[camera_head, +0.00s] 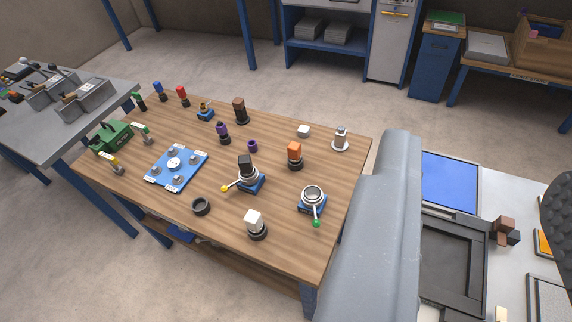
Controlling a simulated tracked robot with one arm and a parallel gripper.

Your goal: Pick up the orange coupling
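The orange coupling (295,150) stands upright on the wooden table (135,193), right of the middle. It has a squarish orange top over a dark round base, and nothing covers it from this view. My gripper does not show in this view. A large grey link of my arm crosses the lower right of the picture, to the right of the coupling and apart from it in the picture.
Near the coupling are a small white block (303,131), a grey-white piece (341,138), a purple ring (252,146), a blue-based clamp with a green-tipped lever (312,198) and a black-topped one with a yellow-tipped lever (246,172). A blue plate (176,168) lies left.

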